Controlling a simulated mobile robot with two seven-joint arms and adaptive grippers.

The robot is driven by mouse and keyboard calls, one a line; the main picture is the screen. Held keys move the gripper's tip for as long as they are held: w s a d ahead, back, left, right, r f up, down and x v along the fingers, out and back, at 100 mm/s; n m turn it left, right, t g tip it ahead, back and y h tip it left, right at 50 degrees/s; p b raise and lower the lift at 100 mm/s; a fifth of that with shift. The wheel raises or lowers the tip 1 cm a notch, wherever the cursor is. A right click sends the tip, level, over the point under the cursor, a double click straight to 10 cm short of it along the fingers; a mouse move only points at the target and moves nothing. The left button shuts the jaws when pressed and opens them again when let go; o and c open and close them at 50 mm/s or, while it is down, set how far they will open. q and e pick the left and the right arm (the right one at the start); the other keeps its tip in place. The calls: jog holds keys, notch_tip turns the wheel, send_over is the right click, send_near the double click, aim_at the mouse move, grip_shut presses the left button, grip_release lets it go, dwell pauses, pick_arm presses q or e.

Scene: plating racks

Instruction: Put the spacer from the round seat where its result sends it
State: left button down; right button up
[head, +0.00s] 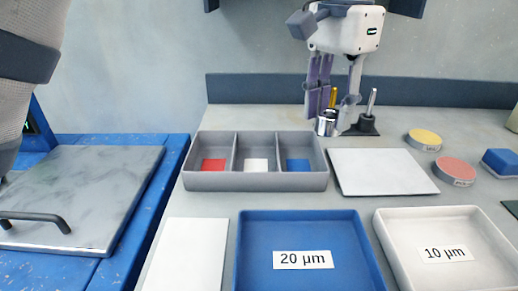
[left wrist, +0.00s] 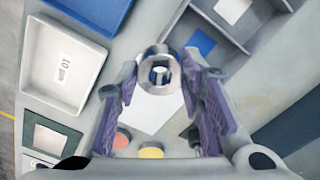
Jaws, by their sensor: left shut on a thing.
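My left gripper (head: 334,110) hangs at the back of the bench, its purple fingers pointing down. It is shut on the spacer (head: 327,123), a shiny metal ring. In the left wrist view the spacer (left wrist: 160,76) sits between the fingertips (left wrist: 161,68), its bore facing the camera. The blue tray marked 20 µm (head: 310,227) is at the front middle. The white tray marked 10 µm (head: 405,229) is to its right. A grey bin (head: 255,181) has three compartments with a red, a white and a blue square. I cannot tell which thing is the round seat. My right gripper is not in view.
A small dark stand with a metal post (head: 369,112) is just right of the spacer. White plates lie at the right (head: 380,172) and front left (head: 187,255). Yellow (head: 424,138) and red (head: 455,170) discs and a blue block (head: 502,161) are at the right.

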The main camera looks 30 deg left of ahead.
pick_arm(q)
jog(key=a+f, duration=0.4)
jog(key=w+a+f, duration=0.1)
jog(key=a+f, duration=0.3)
jog(key=a, duration=0.1)
jog(key=a+f, duration=0.4)
jog(key=shift+w+a+f, duration=0.25)
jog(key=shift+w+a, duration=0.1)
jog(key=shift+w, duration=0.05)
jog(key=shift+d+f, duration=0.1)
jog(key=shift+f, duration=0.05)
jog(key=c, duration=1.5)
grip_release()
jog(key=shift+f, duration=0.2)
jog(key=shift+o, duration=0.8)
notch_tip(320, 180, up, 12)
jog(key=shift+r, duration=0.15)
